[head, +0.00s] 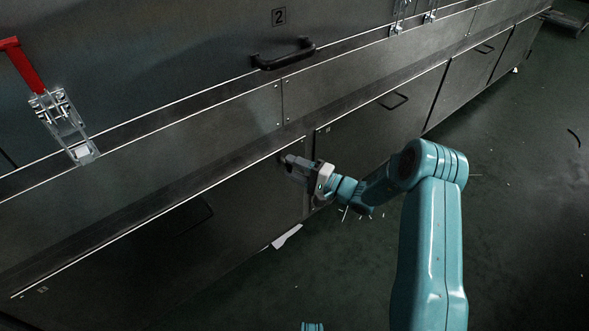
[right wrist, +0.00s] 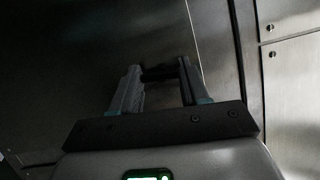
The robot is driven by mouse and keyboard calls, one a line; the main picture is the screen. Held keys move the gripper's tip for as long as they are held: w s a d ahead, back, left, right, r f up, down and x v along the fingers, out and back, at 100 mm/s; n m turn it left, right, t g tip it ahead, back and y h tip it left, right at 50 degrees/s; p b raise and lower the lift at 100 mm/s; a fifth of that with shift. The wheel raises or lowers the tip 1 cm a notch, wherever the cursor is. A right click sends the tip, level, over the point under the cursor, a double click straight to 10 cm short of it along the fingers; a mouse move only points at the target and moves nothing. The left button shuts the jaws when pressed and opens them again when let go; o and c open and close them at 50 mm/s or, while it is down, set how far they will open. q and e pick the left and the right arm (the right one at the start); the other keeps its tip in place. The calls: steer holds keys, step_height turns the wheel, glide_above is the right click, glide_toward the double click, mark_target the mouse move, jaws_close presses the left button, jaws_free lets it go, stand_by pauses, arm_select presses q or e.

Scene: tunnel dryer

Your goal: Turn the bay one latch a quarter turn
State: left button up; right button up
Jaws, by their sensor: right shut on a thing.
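My right gripper (head: 288,160) reaches from the right to the upper corner of a lower door panel, near the seam with the neighbouring panel. In the right wrist view my right gripper (right wrist: 160,78) has its two fingers shut on a small dark latch (right wrist: 160,71), which spans the gap between the fingertips. In the head view the latch is hidden by the fingers, so its angle is hard to tell there. The lower door panel (head: 150,255) looks closed. My left gripper is not in view.
A black handle (head: 284,56) under a number 2 plate (head: 279,16) is on the upper panel. A red-handled toggle clamp (head: 62,122) stands at the left. A white scrap (head: 287,237) lies on the floor by the panel base. The dark green floor (head: 530,200) at right is mostly open.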

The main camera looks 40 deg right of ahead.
steer(key=shift+n+g, duration=0.3)
steer(key=shift+n, duration=0.2)
stand_by(0.3)
steer(key=o, duration=1.1)
steer(key=shift+c, duration=0.2)
steer(key=p+v, duration=0.3)
steer(key=v, duration=1.3)
steer(key=shift+s+p, duration=0.2)
steer(key=shift+p, duration=0.15)
